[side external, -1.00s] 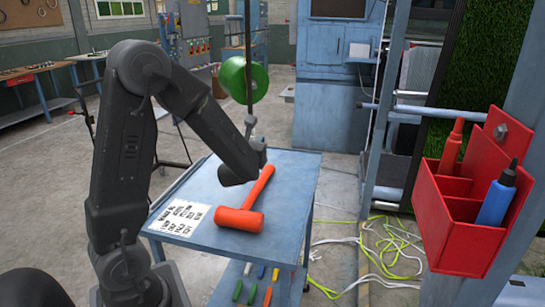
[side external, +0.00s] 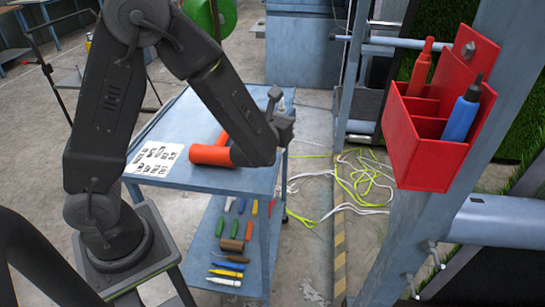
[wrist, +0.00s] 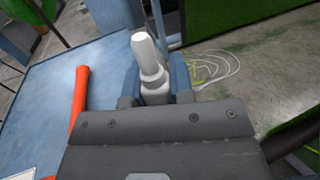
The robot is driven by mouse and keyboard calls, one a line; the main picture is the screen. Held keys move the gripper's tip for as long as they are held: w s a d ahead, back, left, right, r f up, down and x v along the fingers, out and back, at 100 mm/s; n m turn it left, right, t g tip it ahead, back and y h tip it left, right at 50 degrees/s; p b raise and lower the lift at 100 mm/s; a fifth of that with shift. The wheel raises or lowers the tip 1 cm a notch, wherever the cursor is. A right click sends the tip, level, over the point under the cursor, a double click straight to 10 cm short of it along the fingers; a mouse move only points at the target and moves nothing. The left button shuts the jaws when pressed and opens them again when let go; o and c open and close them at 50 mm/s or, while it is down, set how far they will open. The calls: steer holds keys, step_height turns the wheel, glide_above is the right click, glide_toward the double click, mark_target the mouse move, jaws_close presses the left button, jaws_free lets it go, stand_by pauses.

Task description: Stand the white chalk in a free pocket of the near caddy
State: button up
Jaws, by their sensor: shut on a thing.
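The white chalk (wrist: 147,52) is a pale marker-like stick, held between the blue fingers of my gripper (wrist: 154,88) in the wrist view. It points up and away, its lower end hidden by the gripper. In the side view my gripper (side external: 277,100) is above the right edge of the blue table, left of the caddy and well apart from it. The red caddy (side external: 428,165) hangs on a blue post. A red marker (side external: 421,68) stands in its back left pocket and a blue marker (side external: 461,116) on the right. The front left pocket (side external: 428,128) looks empty.
An orange mallet (side external: 211,155) and a printed sheet (side external: 157,158) lie on the blue tabletop (side external: 190,110). Several coloured sticks, such as a yellow one (side external: 228,265), lie on the lower shelf. Yellow and white cables (side external: 358,185) lie on the floor. Space between table and caddy is open.

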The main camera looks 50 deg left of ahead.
steer(key=s+a+r+n+g+y, duration=0.35)
steer(key=a+n+g+y, duration=0.2)
steer(key=a+g, duration=0.35)
steer(key=s+a+r+n+g+y, duration=0.2)
steer(key=s+a+n+g+y, duration=0.4)
steer(key=a, duration=0.5)
steer(key=w+d+f+n+g+h, duration=0.1)
steer(key=w+d+f, duration=0.6)
steer(key=w+f, duration=0.3)
steer(key=shift+w+d+f, duration=0.15)
steer(key=shift+w+f, duration=0.15)
steer(key=shift+f, duration=0.25)
steer(key=shift+f, duration=0.15)
steer(key=o, duration=0.9)
steer(key=shift+c, duration=0.2)
